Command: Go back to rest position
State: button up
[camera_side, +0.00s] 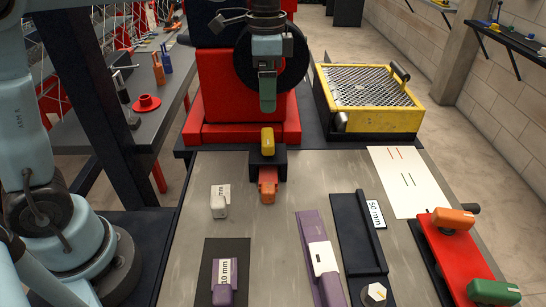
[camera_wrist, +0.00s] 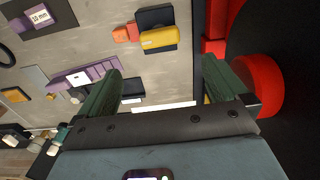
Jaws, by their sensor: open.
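My gripper (camera_side: 267,104) hangs high in front of the red machine, above the back of the grey table. Its green fingers show in the wrist view (camera_wrist: 162,68), spread wide apart with nothing between them. In the side view one finger hides the other. Below it, apart from the fingers, a black block (camera_side: 281,171) with a yellow piece (camera_side: 267,140) on it stands at the table's back edge. An orange piece (camera_side: 267,184) sticks out at its front. The wrist view also shows the yellow piece (camera_wrist: 160,38) and the orange piece (camera_wrist: 126,33).
The red machine (camera_side: 220,92) stands close behind my gripper. A yellow mesh-topped box (camera_side: 372,118) is at the back right. A white block (camera_side: 220,210), a purple 10 mm block (camera_side: 224,292), a long purple gauge (camera_side: 318,250) and a red board (camera_side: 450,255) lie on the grey table (camera_side: 300,178).

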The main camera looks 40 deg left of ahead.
jog(key=s+a+f+n+t, duration=0.1)
jog(key=s+f+n+t, duration=0.2)
jog(key=s, duration=0.3)
jog(key=s+a+f+n+t, duration=0.1)
jog(key=s+f+n+t, duration=0.2)
jog(key=s+n+t, duration=0.1)
jog(key=shift+s+a+n, duration=0.35)
jog(key=shift+s+n, duration=0.55)
jog(key=shift+s, duration=0.25)
